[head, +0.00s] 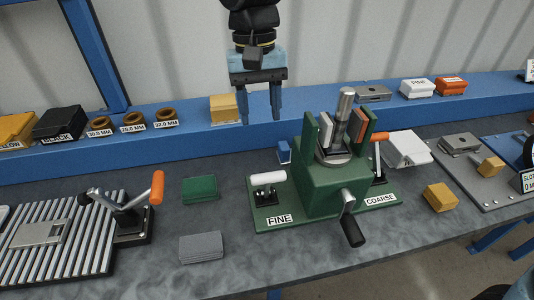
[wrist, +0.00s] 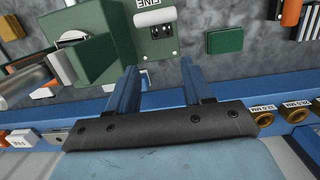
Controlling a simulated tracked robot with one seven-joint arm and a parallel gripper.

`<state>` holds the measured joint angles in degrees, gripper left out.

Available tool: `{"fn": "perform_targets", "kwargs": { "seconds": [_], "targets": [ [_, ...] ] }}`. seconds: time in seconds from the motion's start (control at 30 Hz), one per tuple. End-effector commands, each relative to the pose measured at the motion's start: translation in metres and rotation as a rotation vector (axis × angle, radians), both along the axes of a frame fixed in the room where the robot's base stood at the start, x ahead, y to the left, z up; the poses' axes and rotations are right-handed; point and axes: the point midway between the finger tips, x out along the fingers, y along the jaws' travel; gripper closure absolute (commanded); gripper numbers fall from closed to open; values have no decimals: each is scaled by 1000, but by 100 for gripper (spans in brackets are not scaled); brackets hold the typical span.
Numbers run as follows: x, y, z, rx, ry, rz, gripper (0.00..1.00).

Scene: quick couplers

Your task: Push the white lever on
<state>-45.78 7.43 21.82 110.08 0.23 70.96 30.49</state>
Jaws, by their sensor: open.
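The white lever (head: 268,178) is a white-handled toggle on the left end of the green fixture, above the FINE label (head: 279,219). Its handle lies roughly level. In the wrist view the white handle (wrist: 155,17) shows at the top, beside the FINE label. The green fixture (head: 330,188) carries a central block with a metal cylinder and a crank. My gripper (head: 261,118) is open and empty, pointing down above and behind the fixture, near the blue shelf. In the wrist view its fingertips (wrist: 158,75) are apart with nothing between them, and apart from the lever.
An orange-handled lever (head: 379,150) stands at the COARSE end. A green block (head: 199,189) and a grey block (head: 201,247) lie left of the fixture. A yellow block (head: 223,108) and brown rings (head: 132,120) sit on the shelf. Bare table lies in front of the fixture.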

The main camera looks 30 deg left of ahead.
Motion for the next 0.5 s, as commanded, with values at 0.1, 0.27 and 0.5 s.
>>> {"fn": "perform_targets", "kwargs": {
  "seconds": [0.1, 0.27, 0.5],
  "targets": [
    [20, 12, 6, -43, 75, -1, 61],
    [33, 18, 11, -72, 134, 4, 77],
    [32, 16, -1, -80, 147, 6, 100]
  ]
}}
